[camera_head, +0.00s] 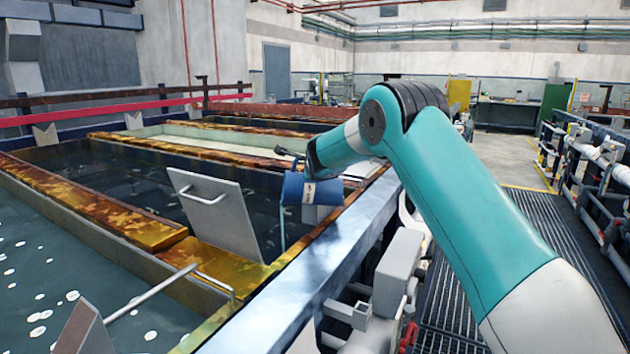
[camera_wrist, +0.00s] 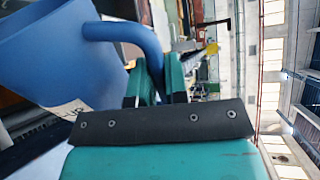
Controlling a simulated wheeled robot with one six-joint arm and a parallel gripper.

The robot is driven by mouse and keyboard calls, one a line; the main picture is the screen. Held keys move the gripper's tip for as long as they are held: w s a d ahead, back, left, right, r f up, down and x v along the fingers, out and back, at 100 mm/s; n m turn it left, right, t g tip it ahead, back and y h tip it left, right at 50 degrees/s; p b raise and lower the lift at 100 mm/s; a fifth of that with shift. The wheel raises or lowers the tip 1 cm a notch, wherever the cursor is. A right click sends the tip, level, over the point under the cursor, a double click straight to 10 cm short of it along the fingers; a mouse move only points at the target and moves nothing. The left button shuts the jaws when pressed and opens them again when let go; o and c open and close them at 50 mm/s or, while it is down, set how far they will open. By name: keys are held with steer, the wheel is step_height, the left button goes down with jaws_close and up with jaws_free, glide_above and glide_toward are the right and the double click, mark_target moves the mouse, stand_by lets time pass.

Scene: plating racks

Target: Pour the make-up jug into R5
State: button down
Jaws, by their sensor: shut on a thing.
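The blue make-up jug (camera_head: 296,189) hangs from my gripper (camera_head: 312,170) over the near edge of a tank of dark liquid (camera_head: 110,170). The jug looks tilted, its lip towards the left. A thin pale-blue stream drops from its left side towards the dark liquid. In the wrist view, the jug (camera_wrist: 45,60) fills the left side, and my gripper (camera_wrist: 150,88) is shut on its curved handle. A white label on the jug is only partly in view. I see no readable R5 mark on any tank, and the jug's inside is hidden.
A grey plate with a handle (camera_head: 215,210) stands upright just left of the jug. A steel rail (camera_head: 300,290) runs along the tanks' near side. A tank with white spots (camera_head: 40,290) is at front left. A grated walkway (camera_head: 520,230) lies to the right.

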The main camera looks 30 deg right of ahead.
stand_by(0.4)
steer(key=shift+w+a+r+n, duration=0.1)
steer(key=shift+w+a+n, duration=0.1)
steer(key=shift+a+n, duration=0.25)
steer(key=shift+w+a+r+n, duration=0.1)
steer(key=shift+w+a+n, duration=0.1)
steer(key=shift+a+n, duration=0.25)
steer(key=shift+f+b, duration=0.1)
steer(key=shift+b, duration=0.7)
stand_by(0.4)
steer(key=shift+s+d+m+b, duration=0.25)
steer(key=shift+d+m+b, duration=0.3)
steer(key=shift+b, duration=0.35)
steer(key=shift+s+d+r+m+b, duration=0.2)
steer(key=shift+d+m+b, duration=0.2)
steer(key=shift+d+b, duration=0.2)
steer(key=shift+s+d+r+m+b, duration=0.1)
steer(key=shift+s+d+m+b, duration=0.1)
steer(key=shift+d+m+b, duration=0.35)
